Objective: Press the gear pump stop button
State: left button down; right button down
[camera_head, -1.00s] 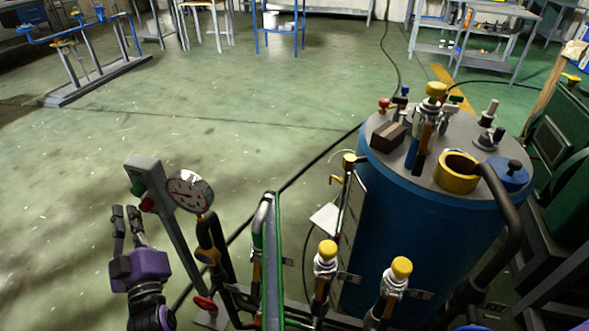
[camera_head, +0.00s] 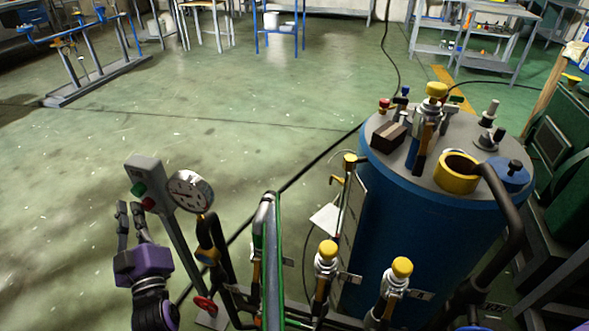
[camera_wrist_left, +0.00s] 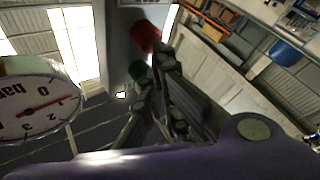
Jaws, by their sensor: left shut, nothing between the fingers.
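The red button (camera_head: 149,203) sits below the green button (camera_head: 138,189) on a grey control box (camera_head: 144,167) atop a slanted post. My left gripper (camera_head: 129,207), with a purple body, is just left of the red button, fingers pointing up at the box. Its fingers are shut and empty. In the left wrist view, the red button (camera_wrist_left: 146,37) and green button (camera_wrist_left: 137,70) show close by the dark fingertips (camera_wrist_left: 158,68). I cannot tell whether the fingertips touch the red button. My right gripper is not in view.
A round pressure gauge (camera_head: 190,191) stands right beside the box, with pipes and a red valve handle (camera_head: 205,306) below. A large blue tank (camera_head: 410,250) stands to the right.

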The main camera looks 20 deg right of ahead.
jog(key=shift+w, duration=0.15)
pick_arm(q)
jog(key=shift+s+a+p, duration=0.35)
jog(key=shift+s+p, duration=0.05)
jog(key=shift+s, duration=0.05)
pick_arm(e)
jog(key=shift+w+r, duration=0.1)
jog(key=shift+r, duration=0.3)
